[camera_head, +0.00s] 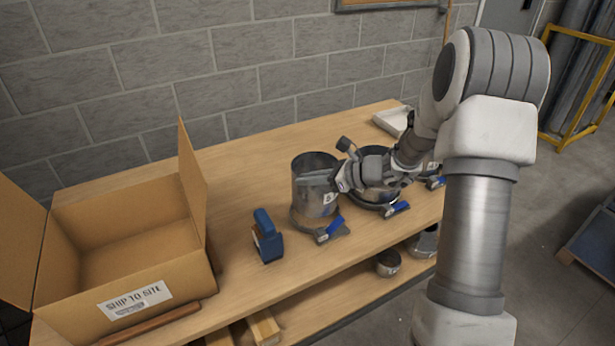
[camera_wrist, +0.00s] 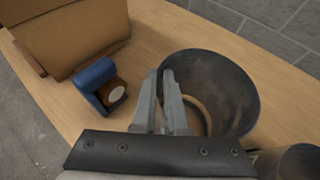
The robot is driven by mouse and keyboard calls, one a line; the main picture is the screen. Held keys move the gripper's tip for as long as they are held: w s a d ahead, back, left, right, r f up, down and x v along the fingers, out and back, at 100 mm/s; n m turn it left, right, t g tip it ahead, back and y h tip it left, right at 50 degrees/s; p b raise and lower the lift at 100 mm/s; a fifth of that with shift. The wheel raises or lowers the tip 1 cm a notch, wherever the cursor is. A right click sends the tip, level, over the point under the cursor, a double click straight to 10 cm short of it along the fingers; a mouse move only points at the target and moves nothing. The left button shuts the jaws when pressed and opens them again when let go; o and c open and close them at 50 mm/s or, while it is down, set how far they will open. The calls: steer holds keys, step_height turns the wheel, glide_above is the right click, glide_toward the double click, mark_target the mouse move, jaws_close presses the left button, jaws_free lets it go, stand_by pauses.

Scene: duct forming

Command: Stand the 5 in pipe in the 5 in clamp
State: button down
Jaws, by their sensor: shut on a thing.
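The pipe (camera_head: 309,201) is a grey metal cylinder, upright, with a pale label on its side. Its open top and dark inside show in the wrist view (camera_wrist: 235,85). Its lower end is at a grey ring clamp with a blue handle (camera_head: 331,229). I cannot tell whether it rests fully down in the ring. My gripper (camera_head: 304,179) reaches in from the right at the pipe's upper part. In the wrist view its two fingers (camera_wrist: 171,88) are close together at the pipe's left wall, shut on it.
A blue tool (camera_head: 267,236) stands left of the clamp. An open cardboard box (camera_head: 160,265) is at the bench's left. Another blue-handled clamp (camera_head: 396,209) with a wide dark ring is to the right, partly behind my arm. A white tray (camera_head: 391,119) lies at the back.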

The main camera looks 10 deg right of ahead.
steer(key=shift+f+b, duration=1.85)
steer(key=shift+f, duration=0.6)
steer(key=c, duration=0.9)
jaws_free()
steer(key=shift+s+d, duration=0.1)
glide_toward(315, 193)
steer(key=v, duration=0.5)
steer(key=shift+d+p, duration=0.1)
steer(key=shift+p, duration=0.3)
